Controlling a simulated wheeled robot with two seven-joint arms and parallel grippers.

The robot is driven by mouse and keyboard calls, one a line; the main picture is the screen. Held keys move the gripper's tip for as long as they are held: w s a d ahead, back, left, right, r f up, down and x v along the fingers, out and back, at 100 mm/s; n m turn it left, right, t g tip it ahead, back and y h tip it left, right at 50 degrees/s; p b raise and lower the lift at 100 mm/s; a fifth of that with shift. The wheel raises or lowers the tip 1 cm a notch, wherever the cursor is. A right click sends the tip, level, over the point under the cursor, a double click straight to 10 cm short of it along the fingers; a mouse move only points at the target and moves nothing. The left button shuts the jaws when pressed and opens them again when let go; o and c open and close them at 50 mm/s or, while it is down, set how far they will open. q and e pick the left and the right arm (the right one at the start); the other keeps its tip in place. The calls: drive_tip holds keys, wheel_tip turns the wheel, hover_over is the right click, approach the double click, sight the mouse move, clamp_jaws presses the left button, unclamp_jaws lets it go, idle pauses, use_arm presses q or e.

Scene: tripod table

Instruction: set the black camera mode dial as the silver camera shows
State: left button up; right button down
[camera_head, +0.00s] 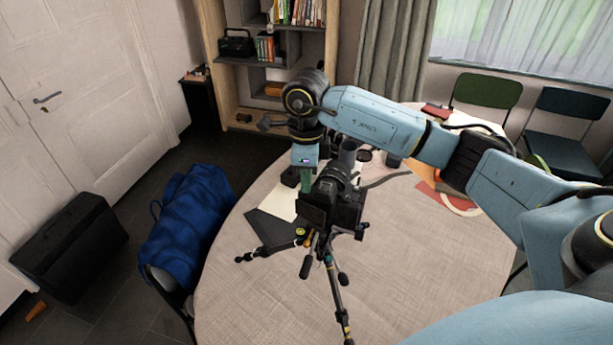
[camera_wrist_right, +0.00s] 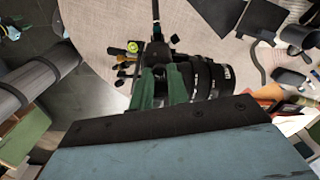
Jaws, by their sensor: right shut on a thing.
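The black camera (camera_head: 318,212) is mounted on a tripod (camera_head: 331,275) over the round table, its back towards me. In the right wrist view its lens (camera_wrist_right: 204,80) shows just right of the fingers. My right gripper (camera_head: 306,184) reaches down from above to the camera's top left. Its green fingers, also in the wrist view (camera_wrist_right: 161,74), are close together on a small dark part, which appears to be the mode dial. The fingers largely hide that dial, so I cannot read its setting. I cannot make out the silver camera clearly. My left gripper is not in view.
The round table (camera_head: 240,290) is bare at the front and left. Dark and pale sheets (camera_head: 268,226) lie left of the tripod. A blue bag (camera_head: 187,225) rests on a chair at the left. A black case (camera_head: 70,240) stands on the floor. Chairs (camera_head: 486,91) stand behind.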

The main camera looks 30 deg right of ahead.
drive_tip(key=shift+m+b, duration=0.4)
drive_tip(key=shift+m, duration=1.3)
drive_tip(key=c, duration=1.3)
unclamp_jaws()
drive_tip(key=shift+c, duration=0.2)
wheel_tip(320, 180, up, 13)
drive_tip(key=shift+r+b, duration=0.2)
drive_tip(key=shift+b, duration=0.2)
